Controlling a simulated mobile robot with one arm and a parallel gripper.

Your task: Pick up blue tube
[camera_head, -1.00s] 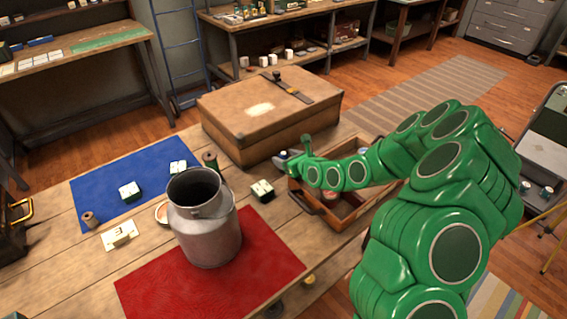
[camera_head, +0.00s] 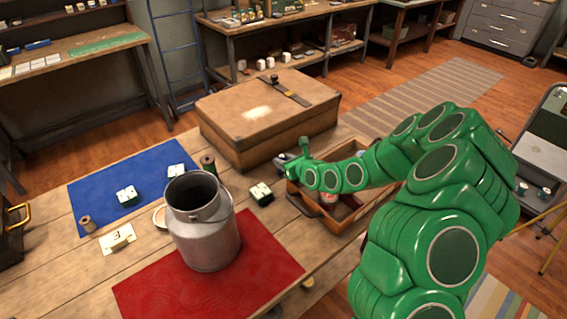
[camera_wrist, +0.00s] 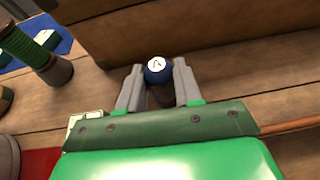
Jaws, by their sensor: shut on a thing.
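The blue tube (camera_wrist: 158,71) shows end-on in the wrist view, with a round blue top and a white label marked with a dark letter. My gripper (camera_wrist: 158,84) has one grey finger on each side of it and is shut on it. The tube's lower part is dark and partly hidden. In the head view my gripper (camera_head: 286,160) is between the brown case and the wooden tray, above the table; the tube cannot be made out there.
A large brown case (camera_head: 225,120) stands just behind my gripper. An open wooden tray (camera_head: 345,222) with several items lies under my arm. A metal milk can (camera_head: 208,240) stands on a red mat (camera_head: 265,255). A green spool (camera_head: 208,163) and a blue mat (camera_head: 100,190) are left.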

